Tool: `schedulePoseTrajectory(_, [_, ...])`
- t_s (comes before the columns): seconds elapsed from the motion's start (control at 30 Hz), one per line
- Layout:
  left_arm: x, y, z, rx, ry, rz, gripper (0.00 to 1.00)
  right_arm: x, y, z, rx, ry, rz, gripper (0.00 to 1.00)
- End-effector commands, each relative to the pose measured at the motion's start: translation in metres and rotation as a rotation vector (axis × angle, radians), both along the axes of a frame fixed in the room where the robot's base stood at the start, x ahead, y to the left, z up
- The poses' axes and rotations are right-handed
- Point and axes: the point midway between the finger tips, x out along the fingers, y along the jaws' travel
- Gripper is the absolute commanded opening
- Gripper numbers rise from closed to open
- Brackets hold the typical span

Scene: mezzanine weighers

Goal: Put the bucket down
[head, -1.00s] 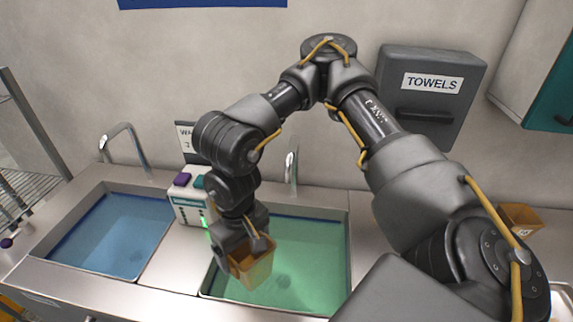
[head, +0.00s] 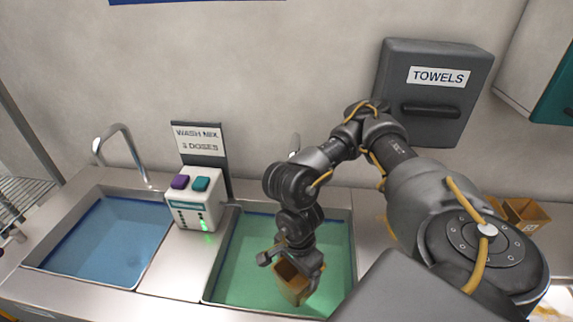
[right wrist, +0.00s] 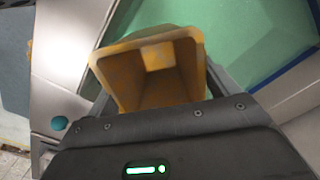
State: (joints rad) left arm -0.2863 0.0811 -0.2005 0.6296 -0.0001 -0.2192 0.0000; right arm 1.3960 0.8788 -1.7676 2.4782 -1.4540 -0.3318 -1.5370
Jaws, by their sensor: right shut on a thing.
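The bucket (head: 291,284) is a small tan, square-mouthed container. My right gripper (head: 292,262) is shut on it and holds it over the green-filled sink (head: 232,279). In the right wrist view the bucket (right wrist: 150,72) sits between the fingers with its mouth toward the camera, and its inside looks empty. Whether its bottom touches the green liquid cannot be told. My left gripper is not in view.
A blue-filled sink (head: 112,242) is at the left. A dispenser (head: 196,204) with purple and teal buttons stands between the sinks, under a "WASH MIX 2 DOSES" sign (head: 198,140). More tan buckets (head: 526,214) stand at the right, below the towel box (head: 437,93).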

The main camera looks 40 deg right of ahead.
Motion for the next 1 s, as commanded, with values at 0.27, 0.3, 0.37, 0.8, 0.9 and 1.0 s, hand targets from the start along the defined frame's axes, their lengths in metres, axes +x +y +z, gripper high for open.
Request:
schedulePoseTrajectory(0.27, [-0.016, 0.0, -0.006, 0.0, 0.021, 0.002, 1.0, -0.05, -0.055, -0.036, -0.004, 0.002, -0.685, 0.5])
schedulePoseTrajectory(0.3, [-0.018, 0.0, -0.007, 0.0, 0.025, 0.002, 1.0, -0.054, -0.059, -0.038, -0.004, 0.001, -0.733, 0.5])
schedulePoseTrajectory(0.37, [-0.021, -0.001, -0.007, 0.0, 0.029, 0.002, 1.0, -0.058, -0.064, -0.039, -0.003, 0.002, -0.789, 0.5])
schedulePoseTrajectory(0.8, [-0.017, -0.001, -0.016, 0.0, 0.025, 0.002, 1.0, -0.058, -0.07, -0.047, 0.002, -0.003, -0.885, 0.5])
schedulePoseTrajectory(0.9, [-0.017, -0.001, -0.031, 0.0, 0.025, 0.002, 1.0, -0.049, -0.067, -0.054, 0.005, -0.006, -0.883, 0.5])
schedulePoseTrajectory(1.0, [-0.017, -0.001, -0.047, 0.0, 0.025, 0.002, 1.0, -0.038, -0.065, -0.06, 0.003, -0.009, -0.882, 0.5])
